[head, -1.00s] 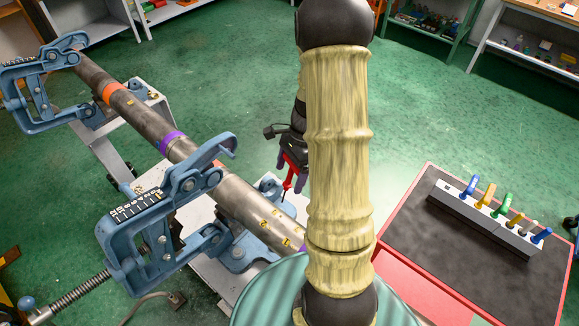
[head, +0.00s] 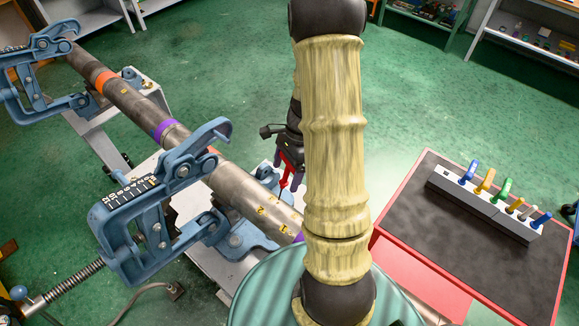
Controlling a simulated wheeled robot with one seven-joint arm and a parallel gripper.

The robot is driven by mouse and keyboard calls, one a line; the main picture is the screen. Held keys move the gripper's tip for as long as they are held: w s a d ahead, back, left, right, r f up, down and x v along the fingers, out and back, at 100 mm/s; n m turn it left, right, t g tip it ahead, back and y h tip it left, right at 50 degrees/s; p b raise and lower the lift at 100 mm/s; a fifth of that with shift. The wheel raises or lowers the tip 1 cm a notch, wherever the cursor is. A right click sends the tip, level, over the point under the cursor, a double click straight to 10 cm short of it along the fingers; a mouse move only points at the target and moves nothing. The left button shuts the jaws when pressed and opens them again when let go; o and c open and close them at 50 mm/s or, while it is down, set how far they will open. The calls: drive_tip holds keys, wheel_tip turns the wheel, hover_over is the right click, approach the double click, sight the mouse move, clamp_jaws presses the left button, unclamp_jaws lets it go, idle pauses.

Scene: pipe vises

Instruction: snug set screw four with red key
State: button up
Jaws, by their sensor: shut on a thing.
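A long steel pipe (head: 232,183) runs diagonally through two blue pipe vises, the near vise (head: 150,215) and the far vise (head: 40,70). My gripper (head: 287,172) is shut on the red key (head: 285,178), partly hidden behind my sleeved arm. The key's shaft points down, to the right of the near part of the pipe. It appears apart from the pipe, though the contact is hard to judge.
A key rack (head: 485,205) with blue, yellow, green and other keys stands on the dark-topped red cart (head: 410,215) at right. Shelves line the back.

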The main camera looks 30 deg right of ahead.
drive_tip(key=shift+w+a, duration=0.1)
idle(0.3)
drive_tip(key=shift+s+d, duration=0.2)
drive_tip(key=shift+d, duration=0.05)
drive_tip(key=shift+w+a+p, duration=0.1)
drive_tip(key=shift+a+p, duration=0.1)
drive_tip(key=shift+p, duration=0.15)
idle(0.7)
drive_tip(key=shift+f, duration=0.15)
drive_tip(key=shift+a+f, duration=0.15)
drive_tip(key=shift+f, duration=0.1)
drive_tip(key=shift+f+b, duration=0.2)
drive_tip(key=shift+b, duration=0.1)
idle(0.6)
drive_tip(key=shift+s+a+f, duration=0.1)
drive_tip(key=shift+s+f, duration=0.1)
drive_tip(key=shift+s, duration=0.05)
idle(1.2)
